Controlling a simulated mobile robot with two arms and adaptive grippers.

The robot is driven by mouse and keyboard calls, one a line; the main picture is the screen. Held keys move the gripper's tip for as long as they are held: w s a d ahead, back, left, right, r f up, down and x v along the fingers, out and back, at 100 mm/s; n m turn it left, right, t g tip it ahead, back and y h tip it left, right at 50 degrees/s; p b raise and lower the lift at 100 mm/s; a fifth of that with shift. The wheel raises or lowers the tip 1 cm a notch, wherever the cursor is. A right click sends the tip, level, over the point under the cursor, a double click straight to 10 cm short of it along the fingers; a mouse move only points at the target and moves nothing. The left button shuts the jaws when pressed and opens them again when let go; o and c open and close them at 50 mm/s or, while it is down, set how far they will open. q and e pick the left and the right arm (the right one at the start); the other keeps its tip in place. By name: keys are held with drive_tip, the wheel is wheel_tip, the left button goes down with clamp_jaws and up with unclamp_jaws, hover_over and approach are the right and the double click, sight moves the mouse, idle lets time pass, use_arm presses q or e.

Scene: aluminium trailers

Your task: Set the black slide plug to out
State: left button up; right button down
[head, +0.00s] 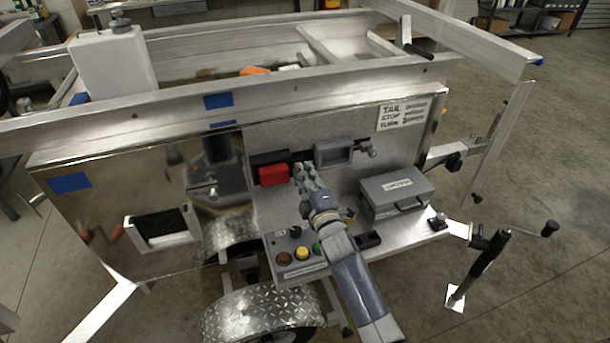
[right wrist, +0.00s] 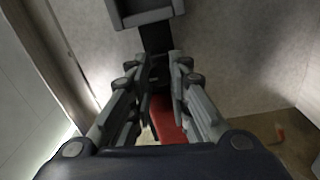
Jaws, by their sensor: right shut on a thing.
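The black slide plug (right wrist: 155,38) is a dark piece at the fingertips of my right gripper (right wrist: 161,66) in the right wrist view. In the head view my right gripper (head: 301,170) reaches to the trailer's upright panel, between a red block and a grey framed box. Its fingers are close together on the dark piece and hide much of it. How far the plug is slid cannot be told. My left gripper is not in view.
The red block (head: 272,175) is just left of my right gripper, the grey framed box (head: 333,152) just right. On the shelf below are coloured buttons (head: 302,253) and a grey lidded case (head: 396,190). A hand crank (head: 487,255) stands at the right.

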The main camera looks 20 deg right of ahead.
drive_tip(key=shift+d+p, duration=0.3)
drive_tip(key=shift+d, duration=1.45)
drive_tip(key=c, duration=1.7)
unclamp_jaws()
drive_tip(key=shift+o, duration=1.3)
drive_tip(key=shift+d, duration=0.1)
drive_tip(key=s, duration=1.2)
drive_tip(key=shift+d+f, duration=0.2)
drive_tip(key=shift+f, duration=0.05)
drive_tip(key=shift+f, duration=0.1)
